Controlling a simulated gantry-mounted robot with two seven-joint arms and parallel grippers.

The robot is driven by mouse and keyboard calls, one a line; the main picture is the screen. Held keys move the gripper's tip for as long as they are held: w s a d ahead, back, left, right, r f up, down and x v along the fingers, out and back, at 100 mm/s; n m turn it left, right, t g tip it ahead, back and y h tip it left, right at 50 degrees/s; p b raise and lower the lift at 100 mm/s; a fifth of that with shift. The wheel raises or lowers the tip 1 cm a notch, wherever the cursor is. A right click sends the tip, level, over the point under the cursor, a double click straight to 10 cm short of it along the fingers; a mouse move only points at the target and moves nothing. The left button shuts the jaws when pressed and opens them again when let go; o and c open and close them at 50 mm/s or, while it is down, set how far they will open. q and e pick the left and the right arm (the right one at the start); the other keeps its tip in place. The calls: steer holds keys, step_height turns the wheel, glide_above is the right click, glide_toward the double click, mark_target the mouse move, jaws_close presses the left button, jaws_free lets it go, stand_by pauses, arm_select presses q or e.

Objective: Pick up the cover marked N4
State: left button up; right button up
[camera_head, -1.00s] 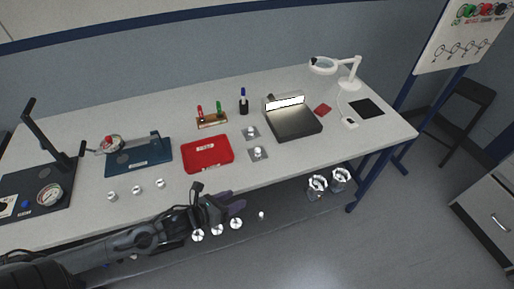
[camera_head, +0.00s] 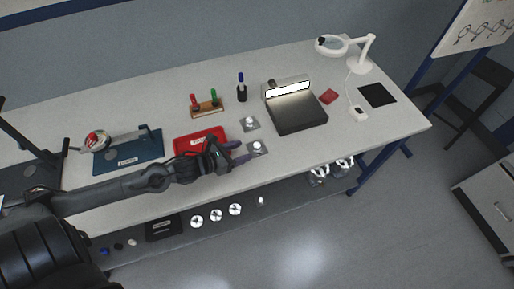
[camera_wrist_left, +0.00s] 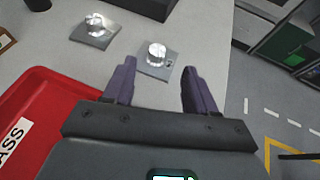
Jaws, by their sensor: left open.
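Two silver round parts on square grey plates stand on the bench, a nearer one (camera_head: 257,146) and a farther one (camera_head: 249,121). In the left wrist view they are the nearer part (camera_wrist_left: 156,53) and the farther part (camera_wrist_left: 95,20). I cannot read N4 on either one. My left gripper (camera_head: 238,152) is open and empty just left of the nearer part. In the wrist view the purple fingers of my left gripper (camera_wrist_left: 157,82) point toward the nearer part and sit short of it. My right gripper is not in view.
A red tray (camera_head: 188,145) labelled PASS lies beside the left gripper, partly behind my arm. A dark box (camera_head: 300,115) stands to the right. More silver parts (camera_head: 216,215) sit on the lower shelf. The bench's front edge is close to the gripper.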

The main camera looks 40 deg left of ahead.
mark_target(257, 145)
arm_select(q)
steer(key=shift+b+x, duration=0.4)
steer(key=shift+x, duration=3)
steer(key=shift+a, duration=0.15)
steer(key=shift+r, duration=0.1)
jaws_close()
